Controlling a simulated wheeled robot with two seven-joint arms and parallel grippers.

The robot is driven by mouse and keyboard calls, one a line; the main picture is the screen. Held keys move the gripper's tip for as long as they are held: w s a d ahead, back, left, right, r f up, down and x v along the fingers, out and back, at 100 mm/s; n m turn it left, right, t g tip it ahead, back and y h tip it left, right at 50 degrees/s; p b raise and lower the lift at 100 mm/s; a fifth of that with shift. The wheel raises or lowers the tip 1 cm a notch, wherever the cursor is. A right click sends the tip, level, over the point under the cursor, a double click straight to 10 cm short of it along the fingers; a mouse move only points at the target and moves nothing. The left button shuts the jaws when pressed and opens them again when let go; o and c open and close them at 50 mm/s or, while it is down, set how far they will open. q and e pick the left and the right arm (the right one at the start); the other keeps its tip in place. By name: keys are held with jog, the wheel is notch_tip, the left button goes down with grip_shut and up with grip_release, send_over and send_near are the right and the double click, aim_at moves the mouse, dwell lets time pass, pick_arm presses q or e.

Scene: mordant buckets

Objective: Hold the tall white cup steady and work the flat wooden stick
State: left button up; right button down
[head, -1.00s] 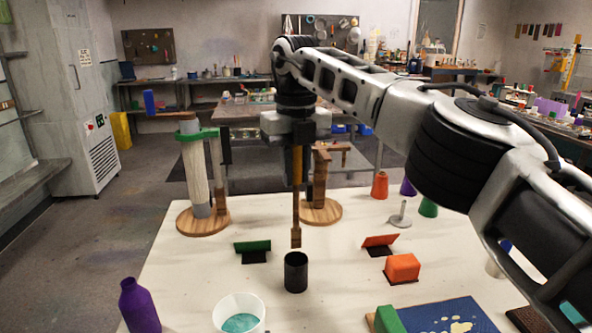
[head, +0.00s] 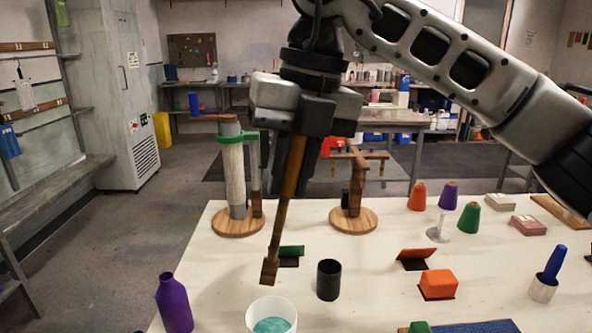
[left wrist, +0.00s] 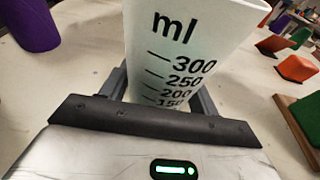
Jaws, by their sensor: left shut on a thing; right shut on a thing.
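The tall white cup (head: 271,316) stands at the front of the table in the head view, with teal liquid inside. In the left wrist view the cup (left wrist: 185,45) shows "ml" marks, and my left gripper (left wrist: 160,97) is shut around it. The left gripper is not visible in the head view. My right gripper (head: 303,135) is shut on the flat wooden stick (head: 281,222), which hangs tilted, its broad lower end to the left. In the picture that end is just above the cup's rim, and it appears outside the cup.
A black cup (head: 328,280) stands right of the white cup. A purple bottle (head: 174,303) is to its left. Wooden stands (head: 238,222) rise at the back. The white table (head: 380,240) has clear room between things.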

notch_tip(320, 180, down, 15)
dwell(1.3)
jog(key=shift+s+d+r, duration=0.1)
jog(key=shift+d, duration=0.05)
